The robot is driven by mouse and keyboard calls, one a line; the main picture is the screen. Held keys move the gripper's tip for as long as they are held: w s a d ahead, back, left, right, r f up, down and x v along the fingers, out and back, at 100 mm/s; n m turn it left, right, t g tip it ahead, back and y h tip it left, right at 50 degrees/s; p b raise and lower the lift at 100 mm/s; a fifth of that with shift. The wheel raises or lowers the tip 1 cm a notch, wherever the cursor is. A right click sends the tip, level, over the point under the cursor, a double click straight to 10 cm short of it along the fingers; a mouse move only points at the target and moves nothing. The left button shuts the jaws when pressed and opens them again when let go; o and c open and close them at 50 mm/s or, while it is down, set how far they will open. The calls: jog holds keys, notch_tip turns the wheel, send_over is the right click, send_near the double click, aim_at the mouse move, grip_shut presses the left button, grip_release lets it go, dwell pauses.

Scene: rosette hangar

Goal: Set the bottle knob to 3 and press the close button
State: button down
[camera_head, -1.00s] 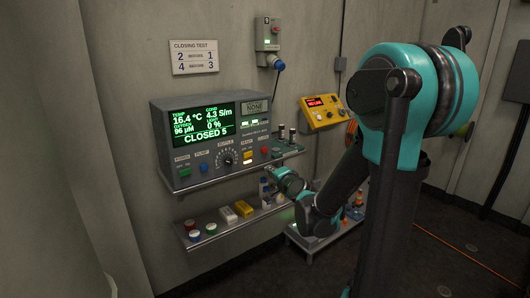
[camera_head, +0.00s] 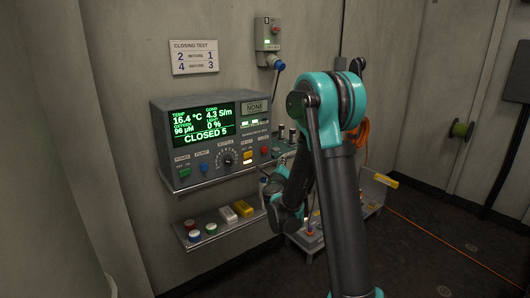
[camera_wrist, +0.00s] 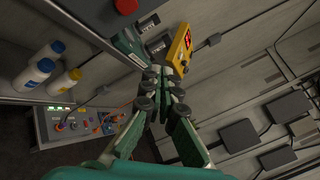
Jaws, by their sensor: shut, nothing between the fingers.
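The grey instrument box (camera_head: 212,172) stands on a wall shelf in the head view. Its green screen (camera_head: 205,122) reads "CLOSED 5". The dark round bottle knob (camera_head: 228,158) is at the lower middle of its face, inside a dial of marks; its pointer is too small to read. To its right are a white button (camera_head: 247,158) and a red button (camera_head: 264,150); I cannot read for certain which is close. In the wrist view a red button (camera_wrist: 126,5) shows at the top edge. My gripper (camera_wrist: 168,77) is shut and empty, below that button. My arm hides its fingers in the head view.
A lower shelf (camera_head: 222,231) holds coloured caps and small boxes. A yellow box (camera_wrist: 179,48) hangs beyond my fingers in the wrist view. White bottles (camera_wrist: 36,73) stand at left. A sign (camera_head: 194,57) reads "2 before 1, 4 before 3".

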aim_at(264, 150)
jog(key=shift+w, duration=0.1)
jog(key=shift+w+a, duration=0.8)
jog(key=shift+w, duration=0.4)
jog(key=shift+w+a, duration=0.85)
jog(key=shift+w, duration=0.35)
jog(key=shift+w+a, duration=0.8)
jog(key=shift+w, duration=0.4)
jog(key=shift+w+a, duration=0.25)
jog(key=shift+w, duration=0.05)
jog(key=shift+w+a, duration=0.25)
jog(key=shift+w, duration=0.15)
jog(key=shift+s+d, duration=0.1)
jog(key=shift+s, duration=0.05)
jog(key=shift+s+d, duration=0.4)
jog(key=shift+s, duration=0.2)
